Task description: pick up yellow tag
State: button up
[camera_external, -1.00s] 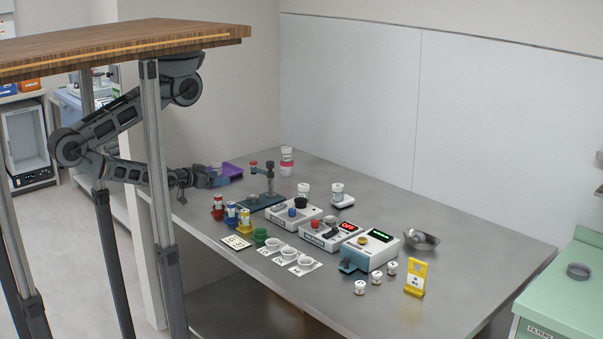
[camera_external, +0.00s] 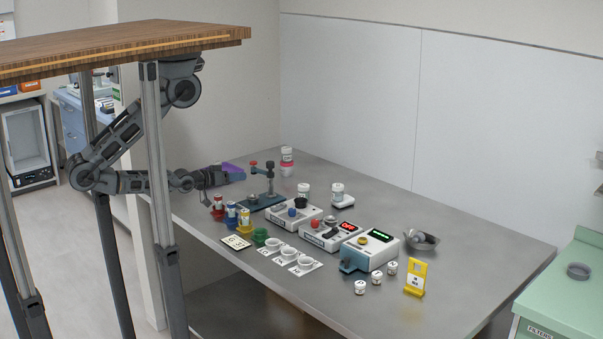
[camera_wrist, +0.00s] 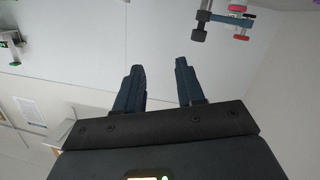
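The yellow tag (camera_external: 415,277) stands upright with dark print on its lower front and a hole near its top. It is at the front right of the grey table in the external view. I do not make out the tag in the wrist view.
Small white jars (camera_external: 376,277) stand just left of the tag. Instrument boxes (camera_external: 369,251), a metal scoop (camera_external: 421,240), white cups (camera_external: 282,269) and coloured holders (camera_external: 244,228) fill the middle. A press stand (camera_external: 262,200) is near my gripper.

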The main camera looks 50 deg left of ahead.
jog(key=w+d+r+n+t+h, duration=0.1)
jog(key=w+d+r+n+h, duration=0.15)
jog(key=w, duration=0.45)
jog(key=w+d+r+n+h+b, duration=0.15)
jog(key=w+d, duration=0.25)
jog(key=w, duration=0.4)
jog(key=w+d+r+n+t+h+p, duration=0.1)
jog(key=w+d+n, duration=0.25)
jog(key=w, duration=0.35)
jog(key=w+d+r+n+g+h+b, duration=0.1)
jog(key=w+d+r+n+h, duration=0.15)
jog(key=w+d, duration=0.55)
jog(key=w+d+r+n+h+b, duration=0.1)
jog(key=w+d+r+b, duration=0.15)
jog(key=d, duration=0.95)
jog(key=n+g+h+b, duration=0.3)
jog(key=n+g, duration=0.3)
jog(key=g, duration=1)
send_near(418, 263)
jog(key=shift+w+b+x, duration=0.15)
jog(key=shift+b+x, duration=0.05)
jog(key=shift+x, duration=2.3)
jog(key=shift+w+b+x, duration=0.1)
jog(key=shift+b+x, duration=0.1)
jog(key=shift+x, duration=2.3)
jog(key=shift+a+f, duration=0.1)
jog(key=shift+f, duration=0.05)
